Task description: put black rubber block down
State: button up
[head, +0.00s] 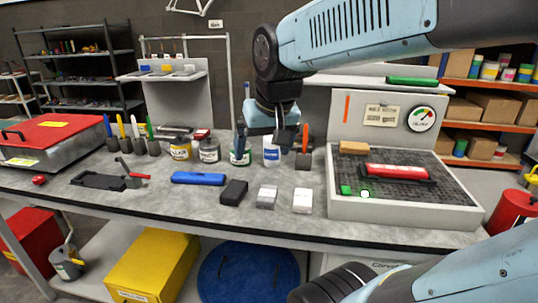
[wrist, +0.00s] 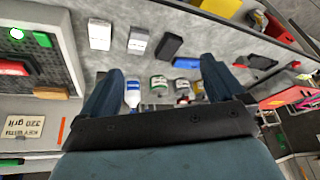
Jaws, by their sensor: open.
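The black rubber block (head: 234,192) lies flat on the grey bench top, left of a grey block (head: 267,196) and a white block (head: 302,200). In the wrist view the black block (wrist: 168,46) lies beyond the fingertips, between them sideways and apart from both. My gripper (head: 268,140) is above the back of the bench, near the row of cans and bottles. In the wrist view my gripper (wrist: 160,68) has its two dark blue fingers spread wide, with nothing held between them.
Several cans (head: 209,150) and a white bottle (head: 271,150) stand behind the blocks. A blue tool (head: 198,179) lies to the left. A grey-framed tray (head: 400,212) with a red sanding tool (head: 397,171) is on the right. The front bench edge is clear.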

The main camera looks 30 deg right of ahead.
jog(key=shift+n+t, duration=0.4)
jog(key=shift+n, duration=0.3)
jog(key=shift+s+d+f, duration=0.1)
jog(key=shift+s+d, duration=0.05)
jog(key=shift+s, duration=1)
jog(key=shift+s+d+f, duration=0.1)
jog(key=shift+s, duration=1)
jog(key=shift+w, duration=0.1)
jog(key=m+g, duration=0.6)
jog(key=m, duration=0.2)
send_over(234, 188)
jog(key=f, duration=2)
jog(key=shift+w+a+f, duration=0.1)
jog(key=shift+w, duration=0.2)
jog(key=shift+s+f, duration=0.2)
jog(key=shift+f, duration=1)
jog(key=shift+s+f, duration=0.15)
jog(key=shift+f, duration=1.65)
